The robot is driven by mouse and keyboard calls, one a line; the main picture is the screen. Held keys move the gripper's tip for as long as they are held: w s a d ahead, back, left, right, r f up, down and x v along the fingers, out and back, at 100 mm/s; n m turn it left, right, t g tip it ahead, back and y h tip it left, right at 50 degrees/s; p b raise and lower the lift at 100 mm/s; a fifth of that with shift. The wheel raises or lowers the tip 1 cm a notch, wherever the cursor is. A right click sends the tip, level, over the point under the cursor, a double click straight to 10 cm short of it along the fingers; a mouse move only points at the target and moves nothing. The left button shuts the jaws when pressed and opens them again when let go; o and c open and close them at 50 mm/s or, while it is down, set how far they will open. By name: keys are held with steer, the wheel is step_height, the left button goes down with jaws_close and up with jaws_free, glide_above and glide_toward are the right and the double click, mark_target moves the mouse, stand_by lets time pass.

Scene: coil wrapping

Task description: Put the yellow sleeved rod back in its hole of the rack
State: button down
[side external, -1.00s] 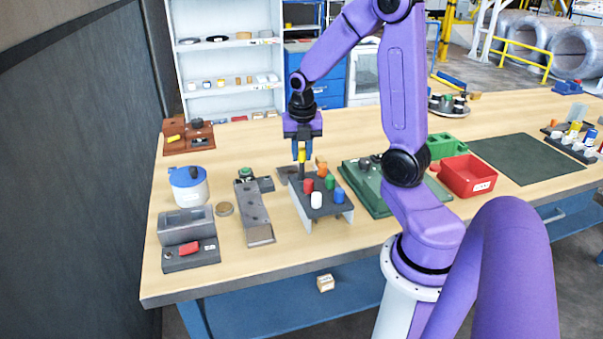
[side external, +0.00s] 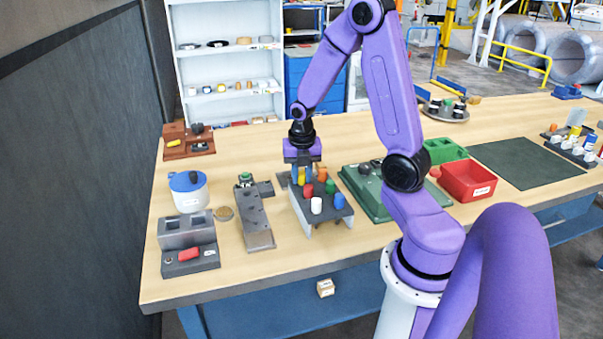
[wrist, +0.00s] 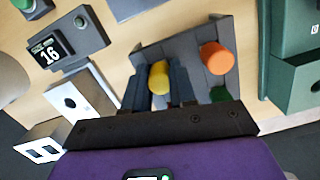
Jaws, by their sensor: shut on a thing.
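My gripper (side external: 301,174) points down over the back-left part of the rack and is shut on the yellow sleeved rod (side external: 301,177). The rod is upright, and its yellow top shows between the fingers in the wrist view (wrist: 160,76). Its lower end is hidden, so I cannot tell how far it sits in a hole. The rack (side external: 327,213) is a dark grey plate on pale legs. Orange (side external: 322,173), red (side external: 308,190), green (side external: 330,187), white (side external: 316,206) and blue (side external: 339,201) rods stand in it, close to my gripper.
A white pot with a blue lid (side external: 188,189) and a red bin (side external: 468,180) are farther out. Bare table lies behind the rack.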

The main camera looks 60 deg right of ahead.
steer(key=shift+f, duration=0.25)
steer(key=shift+s+f, duration=0.1)
steer(key=shift+f, duration=0.05)
steer(key=c, duration=0.9)
jaws_free()
steer(key=shift+c, duration=0.2)
steer(key=shift+r, duration=0.5)
step_height(320, 180, up, 12)
steer(key=a, duration=0.1)
steer(key=s+a+m+y, duration=0.1)
steer(key=s+a+m, duration=0.2)
steer(key=a, duration=0.5)
steer(key=s+a+m, duration=0.3)
steer(key=a, duration=0.4)
steer(key=s+a+m, duration=0.2)
steer(key=s, duration=0.2)
steer(key=s+a+f+m, duration=0.1)
steer(key=s+a+m, duration=0.1)
steer(key=s+a, duration=0.1)
steer(key=s+a+f+m, duration=0.1)
steer(key=s+a+m, duration=0.1)
steer(key=s, duration=0.4)
steer(key=shift+s+a+f+g+y, duration=0.1)
steer(key=shift+a+f+g+y, duration=0.05)
steer(key=shift+f+g+y, duration=0.15)
